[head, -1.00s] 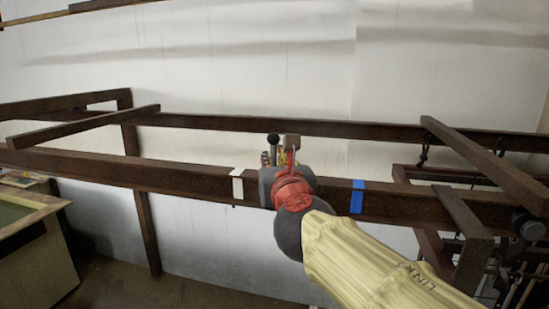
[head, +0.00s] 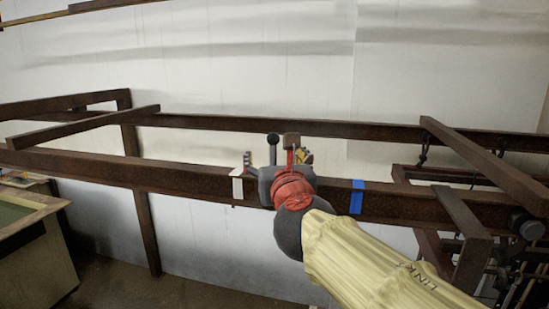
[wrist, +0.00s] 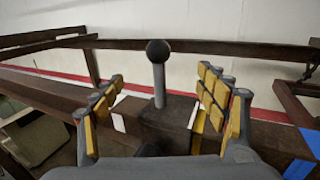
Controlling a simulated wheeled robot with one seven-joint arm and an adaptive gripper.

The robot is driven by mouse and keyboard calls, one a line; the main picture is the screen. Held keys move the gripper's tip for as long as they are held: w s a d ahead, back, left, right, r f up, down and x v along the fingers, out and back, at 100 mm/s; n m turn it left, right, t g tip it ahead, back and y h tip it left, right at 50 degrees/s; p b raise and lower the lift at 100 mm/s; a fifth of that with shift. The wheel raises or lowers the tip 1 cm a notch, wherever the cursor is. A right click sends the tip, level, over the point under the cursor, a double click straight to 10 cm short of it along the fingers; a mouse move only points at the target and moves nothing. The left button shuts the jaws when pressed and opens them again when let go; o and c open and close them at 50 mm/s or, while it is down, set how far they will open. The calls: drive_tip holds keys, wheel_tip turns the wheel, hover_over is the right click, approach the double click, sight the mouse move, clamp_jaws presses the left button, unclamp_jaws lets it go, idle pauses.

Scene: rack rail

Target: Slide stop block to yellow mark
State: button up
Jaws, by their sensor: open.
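The stop block (wrist: 165,118) is a dark brown block on the rail, with an upright grey post and a black ball knob (wrist: 158,52). In the head view the knob (head: 273,139) shows above my wrist, while the block is hidden. My gripper (wrist: 162,82) is open, with yellow-padded fingers on both sides of the post and apart from it. In the head view my gripper (head: 277,158) is over the rail between the white and blue marks. A yellow strip (wrist: 198,130) shows just right of the block, partly behind the right finger; I cannot tell whether it is the mark.
The brown front rail (head: 180,180) runs across the view. It carries a white mark (head: 237,187) left of my gripper and a blue mark (head: 357,197) to the right. A rear rail (head: 400,130) runs behind. Crossbars stand at both ends. A cabinet (head: 35,250) is at lower left.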

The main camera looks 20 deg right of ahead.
drive_tip(key=shift+s, duration=0.1)
idle(0.5)
drive_tip(key=p+v, duration=0.4)
drive_tip(key=v, duration=0.5)
idle(0.7)
drive_tip(key=v, duration=1.1)
drive_tip(key=shift+s+a, duration=0.2)
drive_tip(key=shift+s, duration=0.2)
idle(0.5)
